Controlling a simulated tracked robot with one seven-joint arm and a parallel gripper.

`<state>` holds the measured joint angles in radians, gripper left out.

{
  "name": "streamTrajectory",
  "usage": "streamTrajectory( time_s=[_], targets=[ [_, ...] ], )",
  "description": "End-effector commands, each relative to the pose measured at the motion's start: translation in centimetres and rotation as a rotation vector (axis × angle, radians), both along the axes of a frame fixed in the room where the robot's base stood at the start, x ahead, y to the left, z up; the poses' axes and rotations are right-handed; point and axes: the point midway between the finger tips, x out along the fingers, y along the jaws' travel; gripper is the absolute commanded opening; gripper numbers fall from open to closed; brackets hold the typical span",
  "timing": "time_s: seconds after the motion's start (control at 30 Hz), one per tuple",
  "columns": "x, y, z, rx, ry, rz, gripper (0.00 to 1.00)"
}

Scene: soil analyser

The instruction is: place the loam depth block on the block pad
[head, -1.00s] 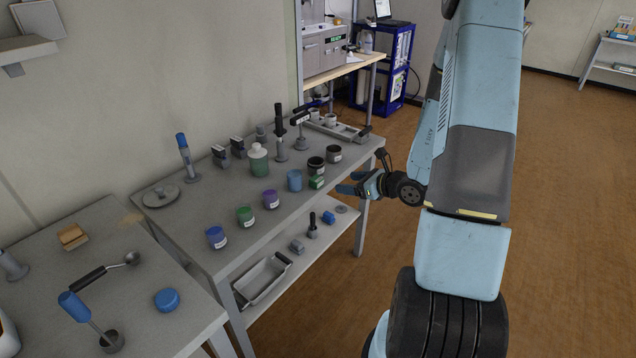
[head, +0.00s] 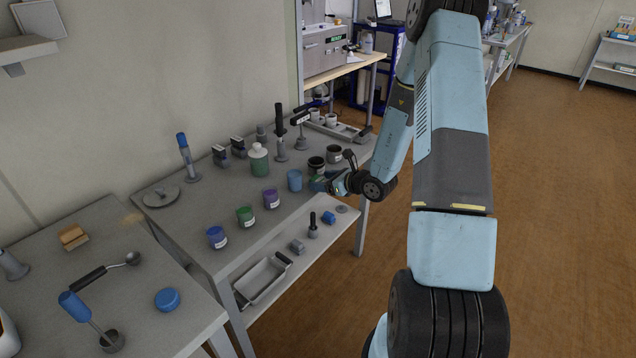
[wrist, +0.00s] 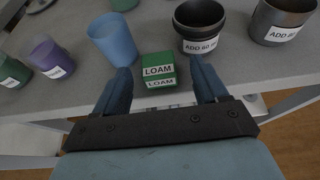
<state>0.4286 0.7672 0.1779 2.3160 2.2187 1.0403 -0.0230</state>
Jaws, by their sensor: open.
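The loam depth block (wrist: 157,70) is a small green block with white LOAM labels. It stands near the table's front edge in the wrist view. My gripper (wrist: 159,78) is open, with one blue finger on each side of the block and no clear sign of grip. In the head view my gripper (head: 318,184) is at the table's front edge, and it largely hides the block. I cannot pick out the block pad for certain in either view.
A blue cup (wrist: 112,40) stands close left of the block. A dark ADD 80 cup (wrist: 199,25) is close right, with a grey cup (wrist: 277,20) beyond. Purple (head: 271,198), green and blue-purple jars line the front edge. A lower shelf (head: 290,265) holds a tray.

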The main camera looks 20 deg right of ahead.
Motion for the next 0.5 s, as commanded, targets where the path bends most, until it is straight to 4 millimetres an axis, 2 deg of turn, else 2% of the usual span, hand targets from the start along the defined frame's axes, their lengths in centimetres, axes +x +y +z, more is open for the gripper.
streamTrajectory(
  time_s=[0.13,0.37,0.5],
  targets=[
    [1.25,0.93,-0.69,0.000,0.001,0.001,0.72],
    [1.42,1.02,-0.75,-0.001,0.001,0.000,0.72],
    [1.41,1.01,-0.73,0.000,0.000,0.000,0.60]
  ],
)
